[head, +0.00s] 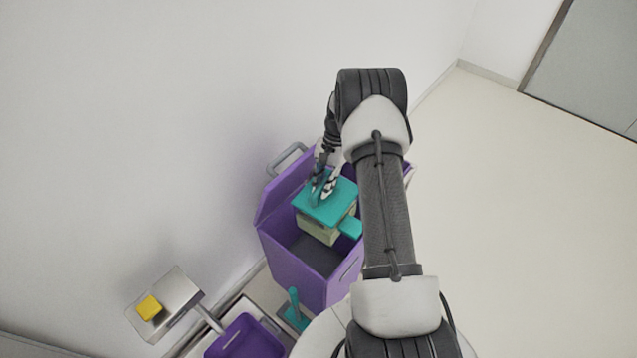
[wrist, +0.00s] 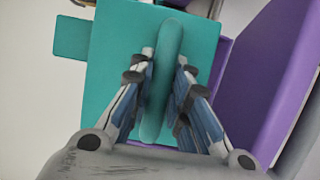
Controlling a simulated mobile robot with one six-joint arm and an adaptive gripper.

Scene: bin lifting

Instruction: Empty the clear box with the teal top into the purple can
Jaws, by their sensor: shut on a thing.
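The clear box with the teal top (head: 326,204) is in the head view, held over the open mouth of the purple can (head: 297,267). Its clear side shows pale contents below the teal top. A teal flap (head: 350,227) sticks out at its lower right. My gripper (head: 325,185) is shut on the teal handle on top of the box. In the wrist view, my gripper (wrist: 165,95) has a finger on each side of the handle (wrist: 163,75), above the teal top (wrist: 110,85). Part of the can's right side is hidden by my arm.
A steel tray (head: 178,294) with a yellow block (head: 149,307) stands at the lower left. A smaller purple bin (head: 247,338) and a teal upright piece (head: 294,311) are near the can's front. A wall runs along the left; the floor at right is clear.

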